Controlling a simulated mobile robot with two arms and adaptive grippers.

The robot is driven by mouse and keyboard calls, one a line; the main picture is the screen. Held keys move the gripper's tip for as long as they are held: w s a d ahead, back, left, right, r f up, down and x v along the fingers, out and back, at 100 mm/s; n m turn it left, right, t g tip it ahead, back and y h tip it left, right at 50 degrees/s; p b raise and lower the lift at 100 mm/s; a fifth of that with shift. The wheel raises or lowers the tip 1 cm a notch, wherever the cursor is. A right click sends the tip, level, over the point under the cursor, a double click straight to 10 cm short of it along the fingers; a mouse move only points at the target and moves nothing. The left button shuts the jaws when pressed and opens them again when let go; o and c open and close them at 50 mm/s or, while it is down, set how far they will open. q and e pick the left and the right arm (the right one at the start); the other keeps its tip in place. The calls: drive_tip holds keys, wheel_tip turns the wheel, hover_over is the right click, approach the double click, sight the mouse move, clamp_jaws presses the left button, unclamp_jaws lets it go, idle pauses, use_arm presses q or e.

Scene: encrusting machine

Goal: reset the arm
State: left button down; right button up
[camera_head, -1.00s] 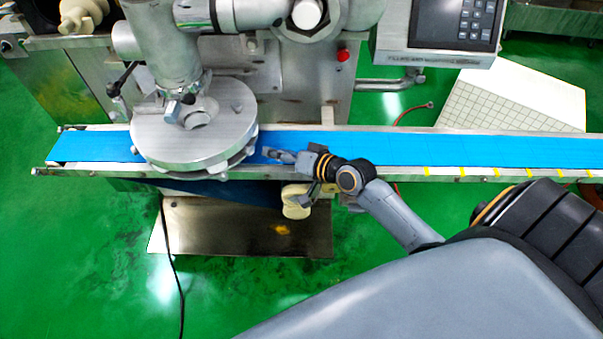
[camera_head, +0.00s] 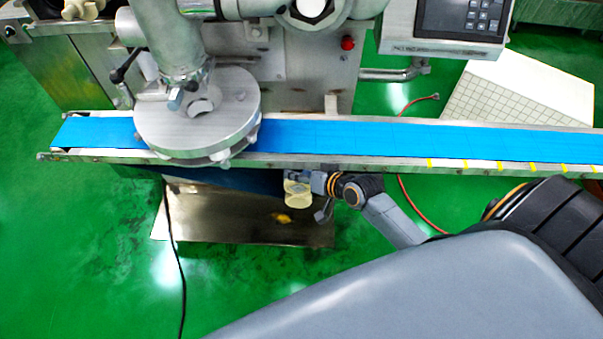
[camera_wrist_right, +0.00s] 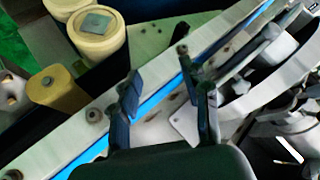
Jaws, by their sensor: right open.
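My right arm (camera_head: 395,220) comes in from the right in the head view. Its gripper (camera_head: 305,192) is at the front edge of the blue conveyor belt (camera_head: 400,136), beside cream rollers (camera_head: 298,193). In the right wrist view the gripper (camera_wrist_right: 160,72) has its two dark fingers spread apart with nothing between them. The conveyor's metal side rail and a strip of blue belt lie beyond the fingers. I cannot tell whether the gripper touches the rail. My left gripper is not in view.
The encrusting machine's round metal disc (camera_head: 200,125) sits over the belt at left. A control panel (camera_head: 460,25) and a red button (camera_head: 347,42) are behind the belt. A metal plate (camera_head: 240,222) is below the front edge. Green floor is open at left.

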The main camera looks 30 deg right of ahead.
idle(0.3)
drive_tip(key=s+d+f+n+g+h, duration=0.1)
drive_tip(key=s+f+g, duration=0.1)
drive_tip(key=s+f, duration=0.7)
drive_tip(key=s+d+f+g+h, duration=0.15)
drive_tip(key=s+f, duration=0.35)
drive_tip(key=f, duration=0.8)
drive_tip(key=s+a+f+n+g, duration=0.1)
drive_tip(key=s+f, duration=0.3)
drive_tip(key=s, duration=0.5)
drive_tip(key=s+a+f+n+g, duration=0.1)
drive_tip(key=s+f+n+g, duration=0.1)
drive_tip(key=s+f, duration=0.3)
drive_tip(key=s+a+f+n+g+h, duration=0.1)
drive_tip(key=s+f, duration=0.4)
drive_tip(key=s, duration=0.8)
drive_tip(key=shift+n+g, duration=0.5)
drive_tip(key=shift+g, duration=0.55)
